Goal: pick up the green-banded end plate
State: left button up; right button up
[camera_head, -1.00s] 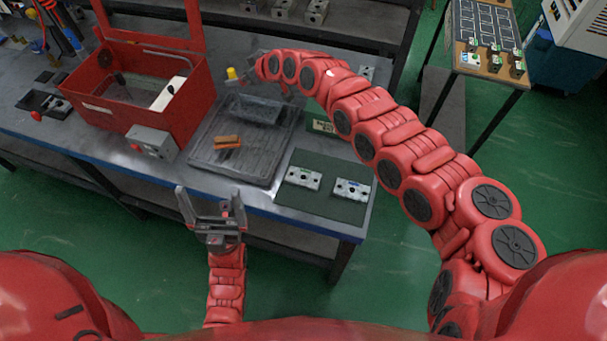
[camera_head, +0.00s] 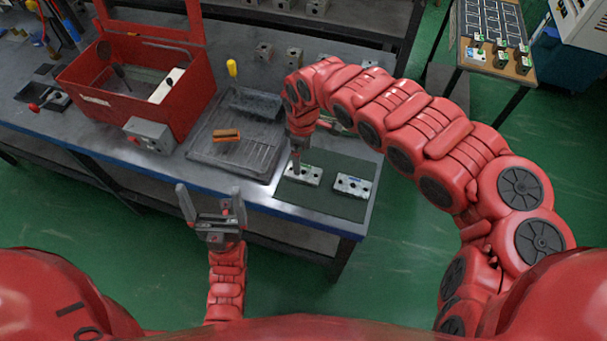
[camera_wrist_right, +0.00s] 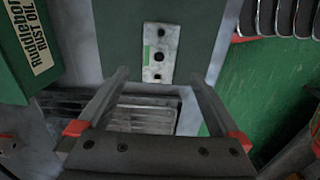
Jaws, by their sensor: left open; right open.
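The green-banded end plate (camera_head: 313,176) is a pale metal block with holes, lying on the dark green mat (camera_head: 330,204). In the right wrist view the plate (camera_wrist_right: 159,66) shows its green mark, just beyond and between my fingertips. My right gripper (camera_head: 297,166) points down over this plate in the head view and hides part of it. In the wrist view my right gripper (camera_wrist_right: 159,75) is open, with nothing between its fingers. My left gripper (camera_head: 211,196) is open and empty in front of the bench edge. A second plate (camera_head: 352,186) with a blue mark lies to the right.
A black tray (camera_head: 200,152) with an orange-brown block (camera_head: 226,135) lies left of the mat. A red open box (camera_head: 185,112) and a grey switch box (camera_head: 150,136) stand further left. In the wrist view, a green rust-oil box (camera_wrist_right: 30,50) is at the left.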

aim_at(303, 172)
notch_tip(303, 172, down, 3)
jog(key=shift+r, duration=0.15)
notch_tip(303, 172, down, 4)
jog(key=shift+r+p, duration=0.1)
jog(key=shift+p, duration=0.7)
jog(key=shift+d+f, duration=0.1)
jog(key=shift+f, duration=0.65)
grip_shut()
